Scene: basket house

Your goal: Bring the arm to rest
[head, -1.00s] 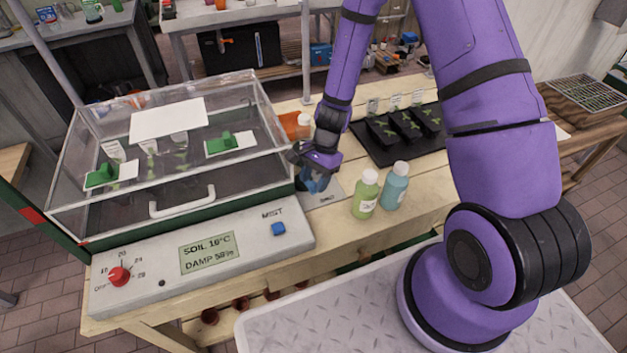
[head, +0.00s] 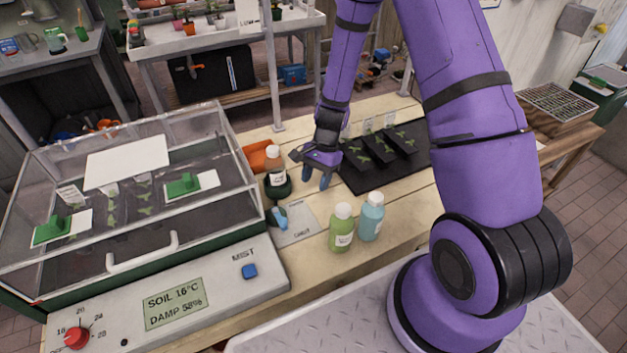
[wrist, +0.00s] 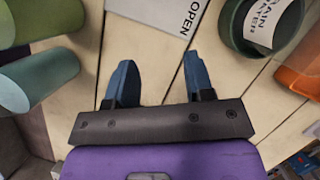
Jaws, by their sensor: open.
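The green bottle (head: 341,229) and the blue bottle (head: 371,217) stand upright nearer the bench's front edge, apart from my gripper.
A clear-lidded propagator (head: 140,236) with a control panel fills the left. A grey card (head: 296,226) lies on the bench. The black tray (head: 362,182) holds seedlings.

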